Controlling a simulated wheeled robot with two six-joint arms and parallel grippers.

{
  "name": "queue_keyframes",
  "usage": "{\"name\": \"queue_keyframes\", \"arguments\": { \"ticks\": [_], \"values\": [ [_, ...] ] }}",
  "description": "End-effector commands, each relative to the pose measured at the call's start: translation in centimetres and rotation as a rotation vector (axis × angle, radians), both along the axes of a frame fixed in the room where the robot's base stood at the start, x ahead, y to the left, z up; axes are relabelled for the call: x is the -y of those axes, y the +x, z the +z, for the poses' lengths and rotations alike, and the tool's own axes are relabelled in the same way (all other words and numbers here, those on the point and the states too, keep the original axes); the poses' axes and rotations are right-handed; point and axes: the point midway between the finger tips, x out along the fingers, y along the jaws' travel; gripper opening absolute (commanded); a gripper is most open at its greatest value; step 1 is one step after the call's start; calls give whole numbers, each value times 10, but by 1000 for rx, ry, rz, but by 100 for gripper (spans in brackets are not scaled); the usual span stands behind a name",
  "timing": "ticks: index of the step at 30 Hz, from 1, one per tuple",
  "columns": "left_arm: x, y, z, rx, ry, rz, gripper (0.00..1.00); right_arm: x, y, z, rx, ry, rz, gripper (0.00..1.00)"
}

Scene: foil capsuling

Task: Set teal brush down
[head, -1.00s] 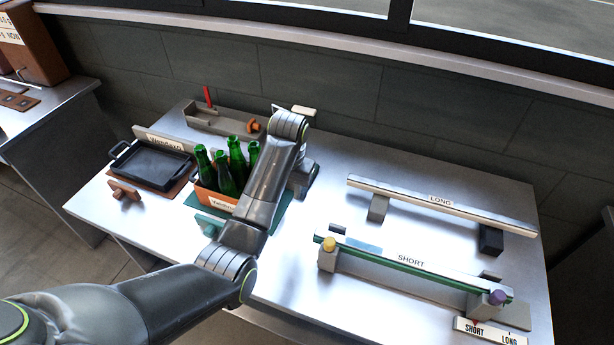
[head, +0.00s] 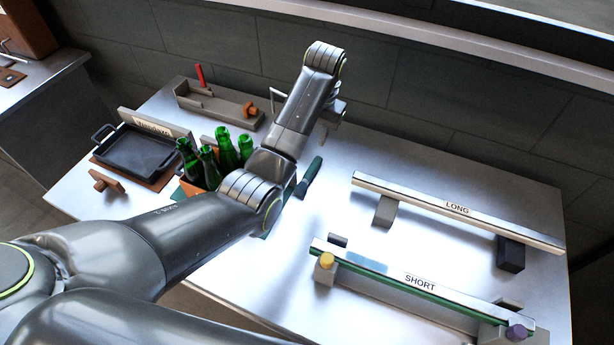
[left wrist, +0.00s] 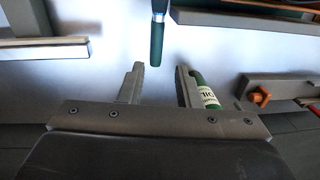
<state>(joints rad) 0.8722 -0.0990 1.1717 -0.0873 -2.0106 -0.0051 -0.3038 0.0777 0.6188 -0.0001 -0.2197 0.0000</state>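The teal brush (head: 308,178) lies on the steel table in the head view, to the right of the crate of green bottles. In the left wrist view the brush's teal handle (left wrist: 157,42) comes down from the top edge, its end near the gap between the fingertips. My left gripper (left wrist: 160,68) is open, with its fingers spread and nothing held between them. In the head view my left arm's wrist is behind the brush and partly hides the gripper. My right gripper is not in view.
Green bottles (head: 227,148) stand left of my arm. A black tray (head: 138,155) is farther left, and a grey holder (head: 222,107) is behind. The LONG (head: 457,209) and SHORT (head: 420,283) rails stand right. A labelled green object (left wrist: 207,92) is by one finger.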

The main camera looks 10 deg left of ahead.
Motion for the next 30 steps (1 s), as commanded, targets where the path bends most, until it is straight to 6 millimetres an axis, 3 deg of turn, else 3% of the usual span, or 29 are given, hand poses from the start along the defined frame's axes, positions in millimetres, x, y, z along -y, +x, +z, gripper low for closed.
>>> {"name": "queue_keyframes", "arguments": {
  "ticks": [1,4,9,15,23,30],
  "values": [
    [-1,0,-12,0,0,0,30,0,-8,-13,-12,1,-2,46],
    [-2,1,-23,1,0,1,30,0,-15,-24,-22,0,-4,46],
    [-5,1,-55,-2,0,1,30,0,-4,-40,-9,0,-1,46],
    [-8,2,-82,-2,0,0,30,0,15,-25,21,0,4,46],
    [-10,4,-99,0,0,0,30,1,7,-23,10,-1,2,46],
    [-13,8,-125,-3,1,0,30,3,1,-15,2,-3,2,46]
  ]
}}
